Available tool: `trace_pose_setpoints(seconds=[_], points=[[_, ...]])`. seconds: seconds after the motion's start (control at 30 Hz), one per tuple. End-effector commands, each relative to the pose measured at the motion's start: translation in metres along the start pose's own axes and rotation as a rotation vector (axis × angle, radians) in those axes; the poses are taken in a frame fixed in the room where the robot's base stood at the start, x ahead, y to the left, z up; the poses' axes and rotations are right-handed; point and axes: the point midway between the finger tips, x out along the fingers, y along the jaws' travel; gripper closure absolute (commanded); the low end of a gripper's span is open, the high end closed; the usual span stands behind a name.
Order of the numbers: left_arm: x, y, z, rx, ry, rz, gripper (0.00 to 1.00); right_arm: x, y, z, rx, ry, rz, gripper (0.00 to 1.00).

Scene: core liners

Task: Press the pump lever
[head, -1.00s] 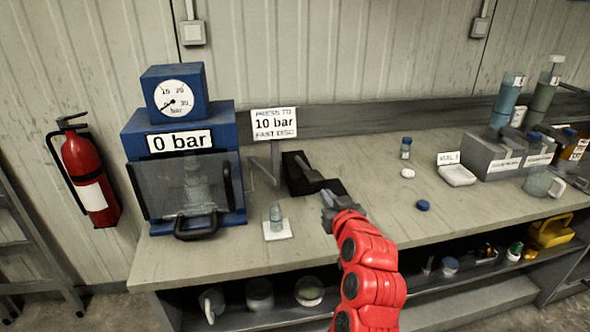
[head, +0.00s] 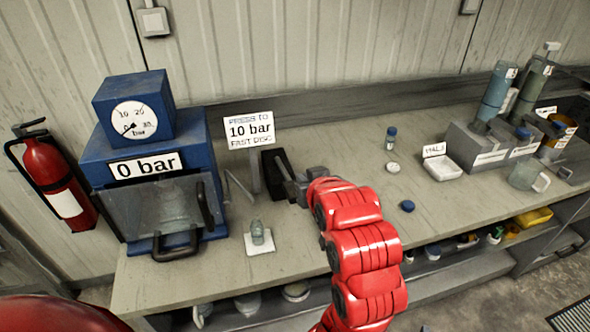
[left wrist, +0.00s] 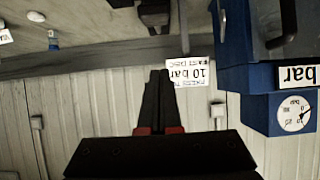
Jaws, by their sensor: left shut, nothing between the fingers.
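The black pump block (head: 273,162) stands on the bench right of the blue press. Its lever is partly hidden by my gripper, so its exact height is hard to tell. My left gripper (head: 291,187) is shut and empty, close against the pump's front right side. I cannot tell whether it touches the lever. In the left wrist view, which looks upside down, my closed fingers (left wrist: 157,98) point up toward a dark part of the pump (left wrist: 154,14). The blue press (head: 150,150) has a gauge (head: 134,120) and a "0 bar" plate (head: 145,165). My right gripper is not in view.
A "press to 10 bar" sign (head: 250,131) stands behind the pump.

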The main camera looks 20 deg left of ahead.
Motion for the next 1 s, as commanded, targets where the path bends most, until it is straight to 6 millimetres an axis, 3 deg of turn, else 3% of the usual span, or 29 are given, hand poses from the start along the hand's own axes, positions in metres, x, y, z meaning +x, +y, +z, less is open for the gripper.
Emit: trace_pose_setpoints(seconds=[0.37,0.73,0.87,1.0], points=[[0.013,-0.001,0.0,-0.001,0.004,-0.004,1.0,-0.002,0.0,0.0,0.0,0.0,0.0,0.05],[0.082,-0.003,0.002,0.0,0.002,-0.008,1.0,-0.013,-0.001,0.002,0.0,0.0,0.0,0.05],[0.103,-0.002,-0.002,-0.001,-0.002,-0.003,1.0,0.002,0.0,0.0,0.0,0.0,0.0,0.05],[0.105,0.0,0.018,0.001,-0.001,-0.001,1.0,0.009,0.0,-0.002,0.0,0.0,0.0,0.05]])
